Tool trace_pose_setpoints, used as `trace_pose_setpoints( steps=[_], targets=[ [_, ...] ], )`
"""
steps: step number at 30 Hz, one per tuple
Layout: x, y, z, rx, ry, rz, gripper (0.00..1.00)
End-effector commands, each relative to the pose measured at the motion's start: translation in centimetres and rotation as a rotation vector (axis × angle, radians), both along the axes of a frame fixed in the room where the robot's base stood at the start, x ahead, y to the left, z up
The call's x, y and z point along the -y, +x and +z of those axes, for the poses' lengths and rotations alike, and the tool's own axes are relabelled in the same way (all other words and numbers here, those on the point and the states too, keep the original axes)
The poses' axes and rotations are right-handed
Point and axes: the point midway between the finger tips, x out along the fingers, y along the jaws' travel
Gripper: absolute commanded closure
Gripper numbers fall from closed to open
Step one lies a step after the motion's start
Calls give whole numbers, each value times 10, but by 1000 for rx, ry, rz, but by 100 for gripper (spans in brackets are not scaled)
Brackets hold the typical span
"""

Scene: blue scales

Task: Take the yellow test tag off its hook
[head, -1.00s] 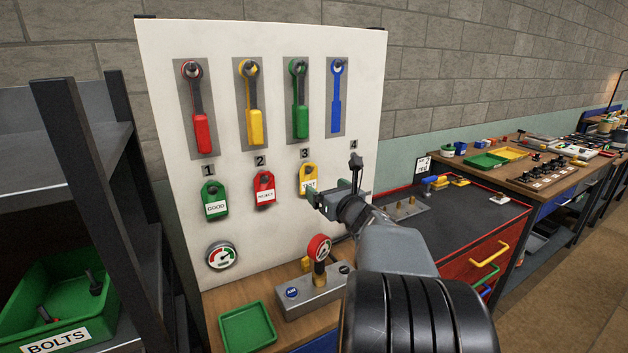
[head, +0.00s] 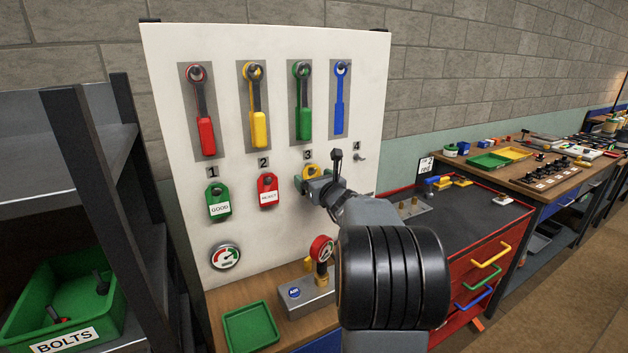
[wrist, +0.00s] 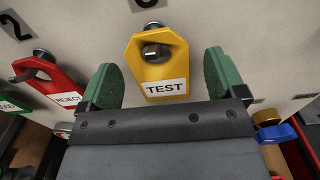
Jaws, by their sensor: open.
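The yellow test tag (wrist: 160,66) hangs on its hook (wrist: 152,50) on the white board, its TEST label facing the wrist camera. My gripper (wrist: 160,85) is open, with one green-padded finger on each side of the tag and a gap to it on both sides. I cannot tell how far the fingertips reach along the tag's depth. In the head view my gripper (head: 314,184) covers most of the yellow tag (head: 312,170), and only its upper part shows, below the number 3.
The red reject tag (head: 268,190) and green good tag (head: 219,201) hang to the left. Several wrenches hang above on the board (head: 365,60). A gauge on a grey block (head: 306,297) and a green tray (head: 249,327) stand below. An empty hook (head: 359,157) is to the right.

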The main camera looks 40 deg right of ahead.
Motion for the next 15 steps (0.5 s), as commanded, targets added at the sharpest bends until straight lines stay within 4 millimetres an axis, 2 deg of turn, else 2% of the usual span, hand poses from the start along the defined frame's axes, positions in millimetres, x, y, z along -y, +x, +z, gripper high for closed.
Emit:
trace_pose_setpoints(
  steps=[2,15],
  targets=[
    [0,0,0,0,0,0,14],
    [0,0,0,0,0,1,56]
  ],
)
